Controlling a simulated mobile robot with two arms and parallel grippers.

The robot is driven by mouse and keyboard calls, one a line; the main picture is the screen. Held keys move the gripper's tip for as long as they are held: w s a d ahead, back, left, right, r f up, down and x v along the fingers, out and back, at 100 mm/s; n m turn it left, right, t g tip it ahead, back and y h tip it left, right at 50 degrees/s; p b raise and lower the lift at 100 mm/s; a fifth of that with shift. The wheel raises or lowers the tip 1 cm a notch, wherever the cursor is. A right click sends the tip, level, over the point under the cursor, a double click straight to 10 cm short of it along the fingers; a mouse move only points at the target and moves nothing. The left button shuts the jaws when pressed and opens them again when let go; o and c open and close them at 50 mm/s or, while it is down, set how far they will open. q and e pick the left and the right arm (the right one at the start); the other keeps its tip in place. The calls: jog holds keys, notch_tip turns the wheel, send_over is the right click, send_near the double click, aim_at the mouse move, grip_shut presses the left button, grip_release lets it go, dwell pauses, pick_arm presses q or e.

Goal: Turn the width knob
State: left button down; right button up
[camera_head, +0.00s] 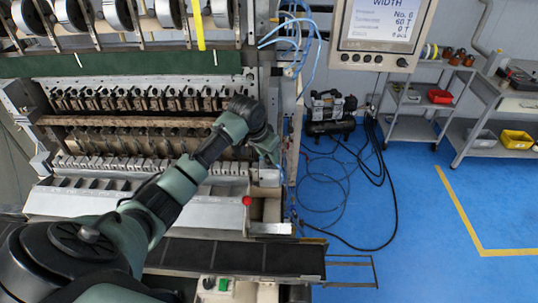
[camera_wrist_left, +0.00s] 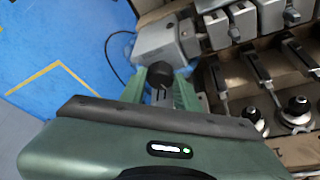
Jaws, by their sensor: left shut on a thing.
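My left arm reaches in from the left across the front of the coil winder (camera_head: 130,197). My left gripper (camera_head: 268,152) is at the right end of the machine's row of mechanisms. In the left wrist view its two green fingers (camera_wrist_left: 160,88) are shut on a round black knob (camera_wrist_left: 159,72), one finger on each side. The knob sits on a grey metal block (camera_wrist_left: 165,42). In the head view the arm and gripper hide the knob. A display (camera_head: 385,22) at the top shows the word WIDTH. My right gripper is in neither view.
A red ball-shaped knob (camera_head: 247,201) is on the machine's front edge below the gripper. Blue cables hang to the right of the machine. A black compressor (camera_head: 330,113) and a grey shelf cart (camera_head: 415,100) stand behind. The blue floor (camera_head: 410,210) at right is mostly clear.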

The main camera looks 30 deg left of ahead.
pick_arm(q)
jog(key=shift+r+m+h, duration=0.1)
jog(key=shift+m+h, duration=0.2)
jog(key=shift+m, duration=0.5)
jog(key=c, duration=1.1)
grip_release()
jog(key=shift+o, duration=0.2)
jog(key=shift+s+a+r, duration=0.1)
jog(key=shift+r, duration=0.25)
jog(key=b+v, duration=0.2)
jog(key=v, duration=0.5)
jog(key=shift+b, duration=0.3)
